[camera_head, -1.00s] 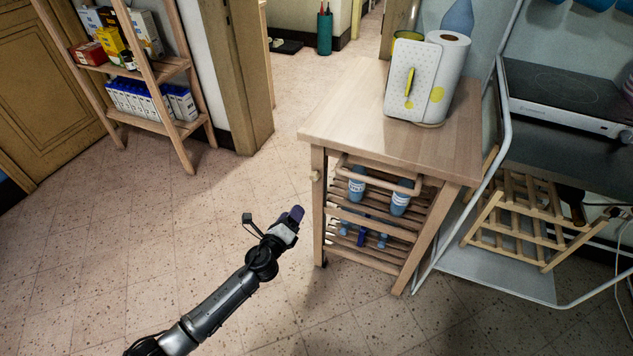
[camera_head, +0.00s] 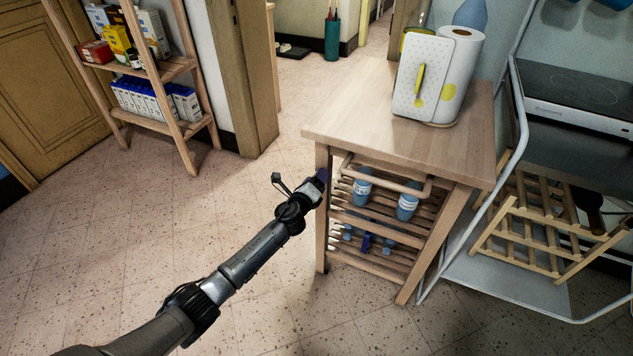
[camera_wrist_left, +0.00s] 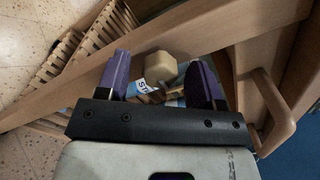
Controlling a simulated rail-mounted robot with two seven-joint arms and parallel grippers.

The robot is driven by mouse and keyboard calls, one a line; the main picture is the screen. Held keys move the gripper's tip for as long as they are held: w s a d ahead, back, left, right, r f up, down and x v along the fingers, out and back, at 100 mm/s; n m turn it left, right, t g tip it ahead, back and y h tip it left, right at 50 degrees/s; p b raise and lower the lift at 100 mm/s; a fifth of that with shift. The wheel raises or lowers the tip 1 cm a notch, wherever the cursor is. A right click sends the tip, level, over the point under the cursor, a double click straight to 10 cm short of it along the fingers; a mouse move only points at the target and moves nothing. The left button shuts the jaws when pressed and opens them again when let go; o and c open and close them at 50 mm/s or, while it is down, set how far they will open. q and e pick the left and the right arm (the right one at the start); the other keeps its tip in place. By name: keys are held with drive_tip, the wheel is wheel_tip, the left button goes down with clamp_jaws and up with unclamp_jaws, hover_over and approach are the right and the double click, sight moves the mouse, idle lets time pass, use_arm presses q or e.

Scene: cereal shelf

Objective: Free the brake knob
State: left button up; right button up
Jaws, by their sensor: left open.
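The brake knob (camera_wrist_left: 160,67) is a pale wooden knob at the trolley's leg. In the left wrist view it lies between the two purple fingers of my left gripper (camera_wrist_left: 159,62), with gaps on both sides. In the head view the left gripper (camera_head: 322,178) is at the front left leg of the wooden trolley (camera_head: 340,120) and hides the knob. The gripper is open; no contact with the knob is visible. A blue and white label with letters (camera_wrist_left: 153,86) shows just below the knob. My right gripper is not in view.
The trolley has a front rail handle (camera_head: 385,174), bottles (camera_head: 407,206) on its slatted shelves, and a paper towel roll (camera_head: 460,70) on top. A metal rack (camera_head: 520,130) stands close on its right. A cereal shelf (camera_head: 165,68) stands at back left. The floor between is clear.

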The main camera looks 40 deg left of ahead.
use_arm(q)
drive_tip(key=shift+w, duration=0.25)
drive_tip(key=c, duration=0.9)
